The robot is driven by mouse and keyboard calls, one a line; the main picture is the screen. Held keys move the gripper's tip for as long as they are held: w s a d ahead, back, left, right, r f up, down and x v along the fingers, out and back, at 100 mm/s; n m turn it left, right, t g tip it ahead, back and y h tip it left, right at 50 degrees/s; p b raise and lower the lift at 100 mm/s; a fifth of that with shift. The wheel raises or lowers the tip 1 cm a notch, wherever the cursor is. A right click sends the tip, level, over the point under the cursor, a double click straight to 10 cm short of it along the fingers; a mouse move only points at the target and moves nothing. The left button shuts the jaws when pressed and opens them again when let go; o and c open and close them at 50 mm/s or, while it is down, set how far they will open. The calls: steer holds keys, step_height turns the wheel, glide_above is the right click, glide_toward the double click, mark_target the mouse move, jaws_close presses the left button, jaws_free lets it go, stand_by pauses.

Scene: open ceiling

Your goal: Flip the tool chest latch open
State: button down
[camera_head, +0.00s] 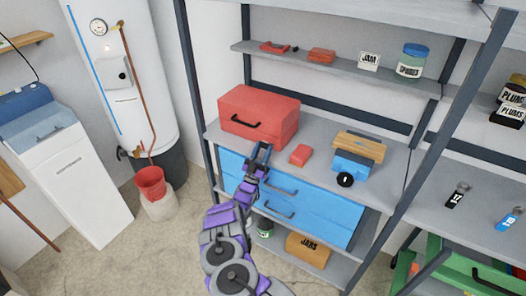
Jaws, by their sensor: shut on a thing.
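A red chest (262,106) with a black handle on its front sits on the grey shelf, left of centre. Its lid looks closed. I cannot make out a latch on it at this size. My gripper (262,153) is in front of the chest's lower right front, at the shelf edge. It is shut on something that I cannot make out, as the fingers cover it. My purple and grey arm reaches up to it from the bottom of the picture.
A small red box (300,155) lies right of my gripper. A blue item with a wooden top (356,155) stands farther right. Blue drawers (300,201) with dark handles are below the shelf. A slanted rack post (452,130) crosses at right. Floor is clear at lower left.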

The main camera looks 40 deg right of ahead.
steer(key=shift+a+f, duration=0.1)
steer(key=c, duration=0.6)
jaws_free()
steer(key=b+v, duration=0.1)
steer(key=v, duration=1.1)
